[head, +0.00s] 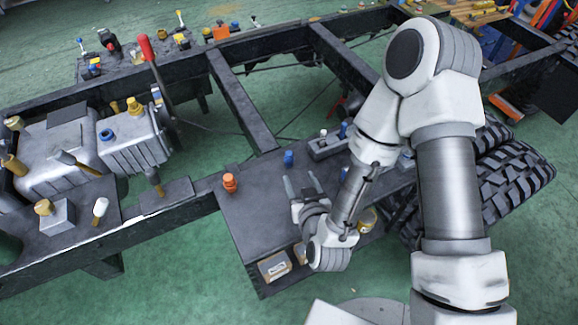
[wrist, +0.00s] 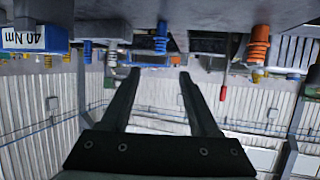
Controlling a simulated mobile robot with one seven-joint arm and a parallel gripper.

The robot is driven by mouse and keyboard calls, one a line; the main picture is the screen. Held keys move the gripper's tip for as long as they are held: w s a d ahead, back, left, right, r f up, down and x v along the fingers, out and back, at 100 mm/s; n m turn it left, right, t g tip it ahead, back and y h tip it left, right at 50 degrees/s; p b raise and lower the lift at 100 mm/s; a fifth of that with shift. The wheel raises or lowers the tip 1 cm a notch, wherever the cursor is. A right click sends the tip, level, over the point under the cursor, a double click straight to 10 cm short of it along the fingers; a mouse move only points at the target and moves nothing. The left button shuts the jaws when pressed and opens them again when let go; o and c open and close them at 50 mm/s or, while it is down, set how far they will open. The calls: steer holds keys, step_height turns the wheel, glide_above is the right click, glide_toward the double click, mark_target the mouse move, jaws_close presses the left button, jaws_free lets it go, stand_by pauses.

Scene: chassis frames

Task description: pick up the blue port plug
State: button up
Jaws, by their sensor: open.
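A small blue port plug (head: 288,158) stands upright on the dark plate of the frame, just beyond my gripper's fingertips in the head view. In the wrist view, which looks upside down, a ribbed blue plug (wrist: 161,37) hangs just above the gap between the fingers; it appears to be the same one. My gripper (head: 300,180) is open and empty, its two fingers pointing toward the plug. In the wrist view the fingers (wrist: 158,73) are apart with nothing between them. The plug is not touched by either finger as far as I can see.
An orange plug (head: 229,182) stands left of the gripper; it also shows in the wrist view (wrist: 259,45). A box marked 40 Nm (wrist: 35,39) is at the wrist view's left.

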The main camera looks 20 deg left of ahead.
mark_target(290, 157)
steer(key=shift+b+x, duration=2.15)
steer(key=shift+b, duration=1.55)
steer(key=x, duration=0.4)
steer(key=shift+w+a+f, duration=0.1)
steer(key=shift+w+a, duration=0.05)
steer(key=shift+f+x, duration=0.15)
steer(key=shift+x, duration=1.2)
steer(key=shift+f+x, duration=0.15)
steer(key=shift+x, duration=1.2)
jaws_close()
